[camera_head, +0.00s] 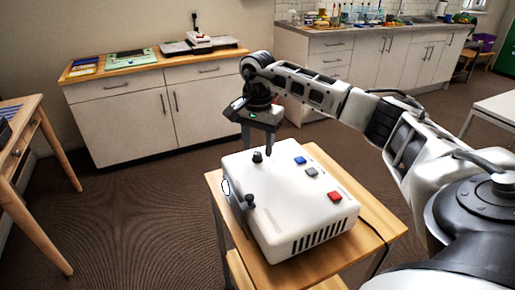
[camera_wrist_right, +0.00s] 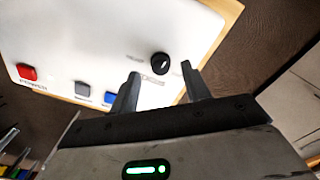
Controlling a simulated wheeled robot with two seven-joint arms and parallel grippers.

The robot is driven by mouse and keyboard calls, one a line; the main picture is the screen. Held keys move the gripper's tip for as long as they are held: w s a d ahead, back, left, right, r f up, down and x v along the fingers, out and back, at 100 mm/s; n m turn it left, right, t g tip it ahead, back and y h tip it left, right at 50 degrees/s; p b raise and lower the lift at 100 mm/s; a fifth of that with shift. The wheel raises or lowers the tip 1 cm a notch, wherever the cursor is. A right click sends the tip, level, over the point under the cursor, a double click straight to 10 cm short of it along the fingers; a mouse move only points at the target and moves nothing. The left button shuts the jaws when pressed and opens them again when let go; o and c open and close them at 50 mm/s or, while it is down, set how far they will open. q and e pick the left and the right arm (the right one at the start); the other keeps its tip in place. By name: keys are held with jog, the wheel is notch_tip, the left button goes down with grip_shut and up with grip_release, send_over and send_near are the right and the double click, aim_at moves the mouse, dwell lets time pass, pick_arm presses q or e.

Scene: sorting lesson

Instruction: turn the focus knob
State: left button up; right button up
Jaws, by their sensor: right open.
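A white box device (camera_head: 300,205) sits on a small wooden table. A black round knob (camera_head: 257,157) stands on its top near the far left corner; it also shows in the right wrist view (camera_wrist_right: 160,63), with small labels beside it that I cannot read. A second black knob or lever (camera_head: 249,202) is at the box's left edge. I cannot tell from the labels which is the focus knob. My right gripper (camera_head: 262,148) is open above the far corner, its two fingers (camera_wrist_right: 161,72) on either side of the round knob in the wrist view, apparently not touching it. My left gripper is not in view.
A blue button (camera_head: 300,160), a grey button (camera_head: 311,171) and a red power button (camera_head: 335,196) are on the box top. The small table (camera_head: 377,229) has little free room around the box. Cabinets stand behind, and a wooden desk (camera_head: 22,118) is at left.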

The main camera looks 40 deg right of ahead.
jog(key=shift+f, duration=1.05)
jog(key=c, duration=1)
jog(key=shift+r+m+p, duration=0.1)
jog(key=shift+m+p, duration=0.25)
jog(key=shift+m, duration=0.95)
jog(key=o, duration=1)
